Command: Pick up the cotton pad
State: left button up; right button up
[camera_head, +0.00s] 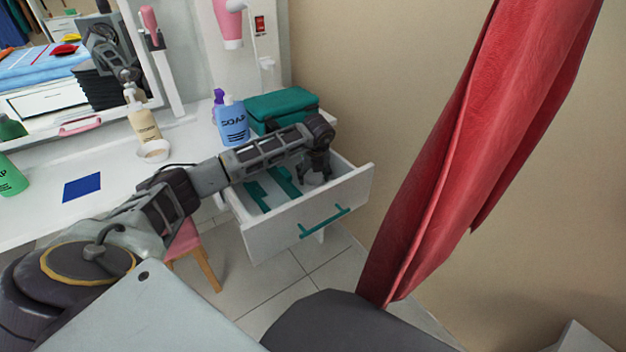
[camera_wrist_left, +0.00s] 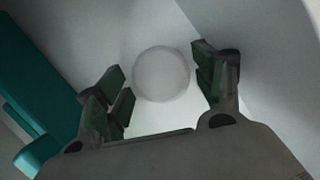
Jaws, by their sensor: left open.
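The cotton pad (camera_wrist_left: 161,74) is a round, pale disc in the left wrist view, lying in a white drawer compartment. My left gripper (camera_wrist_left: 165,85) is open, with its green-padded fingers on either side of the pad. It also shows in the head view (camera_head: 316,172), pointing down into the open drawer (camera_head: 290,225). I cannot tell whether the fingers touch the pad. In the head view the pad is not clearly visible behind the gripper. My right gripper is not in view.
Teal dividers (camera_head: 286,182) stand in the drawer, left of the gripper; one teal part (camera_wrist_left: 38,95) is close in the wrist view. A teal case (camera_head: 281,104) and blue soap bottle (camera_head: 232,122) stand behind on the table. A red cloth (camera_head: 470,150) hangs at right.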

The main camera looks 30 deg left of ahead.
pick_arm(q)
jog(key=c, duration=0.4)
jog(key=shift+c, duration=0.2)
